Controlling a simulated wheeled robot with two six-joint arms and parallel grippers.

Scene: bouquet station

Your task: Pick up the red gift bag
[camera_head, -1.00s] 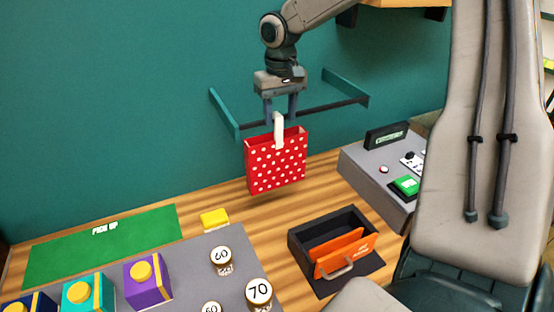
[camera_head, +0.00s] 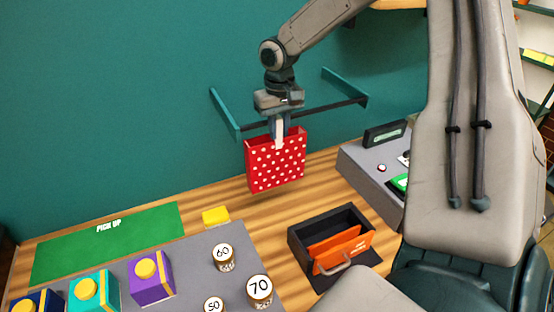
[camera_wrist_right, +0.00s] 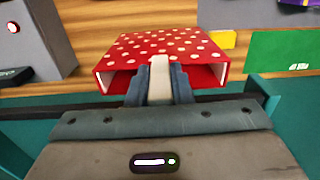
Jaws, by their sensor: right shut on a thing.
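The red gift bag (camera_head: 276,163) with white dots is upright in front of the teal wall, beside the dark bar of a wall rack (camera_head: 318,113). I cannot tell whether it still hangs on the bar. My right gripper (camera_head: 279,131) points down at the bag's top and is shut on its white handle (camera_head: 279,138). In the right wrist view, the fingers (camera_wrist_right: 160,88) close on both sides of the handle (camera_wrist_right: 160,72), and the bag (camera_wrist_right: 172,45) lies just beyond. My left gripper is not in view.
Below is a wooden counter with a green pick-up mat (camera_head: 106,240), a yellow block (camera_head: 216,216), and a grey surface with gift boxes (camera_head: 150,282) and numbered jars (camera_head: 223,257). A black box with an orange insert (camera_head: 338,249) and a grey console (camera_head: 372,178) stand right.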

